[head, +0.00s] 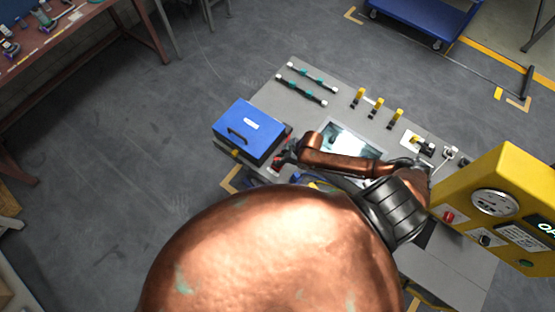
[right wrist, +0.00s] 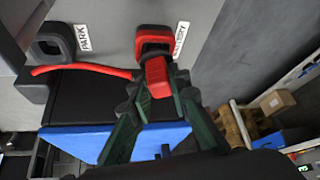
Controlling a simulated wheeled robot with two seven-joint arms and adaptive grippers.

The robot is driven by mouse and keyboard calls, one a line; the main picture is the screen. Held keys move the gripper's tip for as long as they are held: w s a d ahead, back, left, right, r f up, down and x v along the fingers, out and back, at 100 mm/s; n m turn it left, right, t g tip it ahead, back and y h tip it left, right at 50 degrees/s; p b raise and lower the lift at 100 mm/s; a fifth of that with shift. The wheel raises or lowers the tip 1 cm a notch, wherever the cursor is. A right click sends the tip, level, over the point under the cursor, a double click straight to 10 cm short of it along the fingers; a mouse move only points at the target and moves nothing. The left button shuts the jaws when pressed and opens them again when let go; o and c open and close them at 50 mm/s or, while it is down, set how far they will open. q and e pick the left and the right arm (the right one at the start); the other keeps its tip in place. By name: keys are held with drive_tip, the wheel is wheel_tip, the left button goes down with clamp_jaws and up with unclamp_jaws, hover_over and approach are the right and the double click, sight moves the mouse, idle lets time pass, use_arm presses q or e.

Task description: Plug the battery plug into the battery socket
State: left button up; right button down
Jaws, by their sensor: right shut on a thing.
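The red battery plug (right wrist: 158,78) is between the dark green fingers of my right gripper (right wrist: 160,92) in the right wrist view, and the gripper is shut on it. The battery socket (right wrist: 153,34), black with red around its opening, is right at the plug's far end beside a label ending in "TERY". The plug overlaps its opening; I cannot tell how deep it sits. A red cable (right wrist: 80,68) runs left behind the fingers. In the head view my right gripper (head: 284,158) is by the blue battery box (head: 249,130). My left gripper is not in view.
A black holder (right wrist: 52,44) labelled PARK stands left of the socket. On the grey bench (head: 285,105) are dark bars (head: 301,95), yellow-topped pieces (head: 377,105) and a light panel (head: 350,140). A yellow instrument box (head: 500,190) stands at the right.

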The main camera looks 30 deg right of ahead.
drive_tip(key=shift+f+b, duration=0.4)
drive_tip(key=shift+f, duration=0.35)
drive_tip(key=c, duration=1.7)
unclamp_jaws()
drive_tip(key=shift+c, duration=0.2)
drive_tip(key=shift+r, duration=0.1)
drive_tip(key=v, duration=1.2)
